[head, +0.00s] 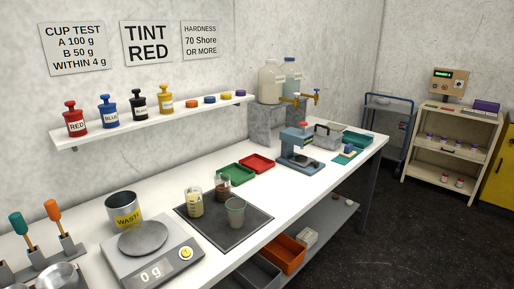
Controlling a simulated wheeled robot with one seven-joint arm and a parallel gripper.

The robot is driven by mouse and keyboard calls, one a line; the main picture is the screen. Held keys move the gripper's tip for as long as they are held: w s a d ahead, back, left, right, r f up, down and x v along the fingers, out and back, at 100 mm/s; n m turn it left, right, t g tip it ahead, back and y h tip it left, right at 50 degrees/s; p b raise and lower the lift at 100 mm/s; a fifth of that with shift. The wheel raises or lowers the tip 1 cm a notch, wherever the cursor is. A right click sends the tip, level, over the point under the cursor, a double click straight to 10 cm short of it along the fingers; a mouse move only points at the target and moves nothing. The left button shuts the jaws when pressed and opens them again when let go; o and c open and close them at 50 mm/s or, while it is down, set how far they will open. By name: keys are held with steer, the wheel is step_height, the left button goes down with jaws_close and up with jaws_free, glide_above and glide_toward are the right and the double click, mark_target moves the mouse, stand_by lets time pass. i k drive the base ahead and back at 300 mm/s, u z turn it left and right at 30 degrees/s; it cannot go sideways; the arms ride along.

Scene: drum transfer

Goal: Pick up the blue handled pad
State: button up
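A small blue piece (349,148) lies at the far right part of the white bench, on or beside a teal mat (340,158). It looks like the blue handled pad, but it is too small to make out a handle. A yellowish item lies close by it. My gripper is not in view.
The long white bench (300,183) holds a scale (152,255), a waste can (124,210), cups on a dark mat (258,233), a green tray (236,182), a red tray (268,164) and a blue-grey press (298,140). Dark floor (400,240) right of the bench is clear.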

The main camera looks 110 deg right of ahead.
mark_target(348, 152)
steer(key=z, duration=5)
steer(key=i, duration=4.5)
steer(key=u, duration=0.25)
